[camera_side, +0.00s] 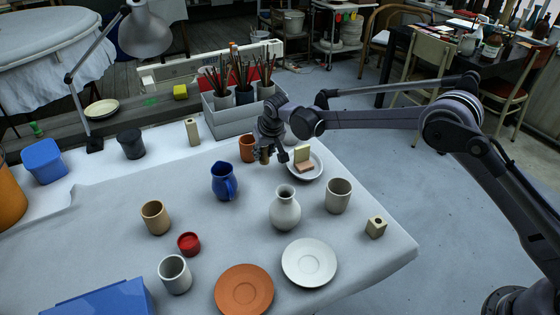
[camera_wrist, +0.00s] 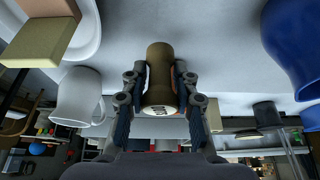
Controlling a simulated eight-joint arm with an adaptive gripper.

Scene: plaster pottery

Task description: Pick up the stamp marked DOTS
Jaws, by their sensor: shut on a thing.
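My gripper (camera_side: 268,150) is over the back part of the table, behind the blue pitcher (camera_side: 224,181). It is shut on a brown, round stamp (camera_wrist: 159,75), with one finger on each side. The stamp (camera_side: 265,157) also shows small between the fingers in the side view. Its pale end face points toward the wrist camera and bears small dark lettering, upside down and hard to read. I cannot tell for sure whether its far end is clear of the table.
A white dish (camera_side: 319,171) with small blocks stands right of my gripper, a terracotta cup (camera_side: 246,149) to its left, and a pale mug (camera_wrist: 78,98) close by. The grey brush crate (camera_side: 232,121) is behind. A white vase (camera_side: 285,210) and grey cup (camera_side: 338,196) stand in front.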

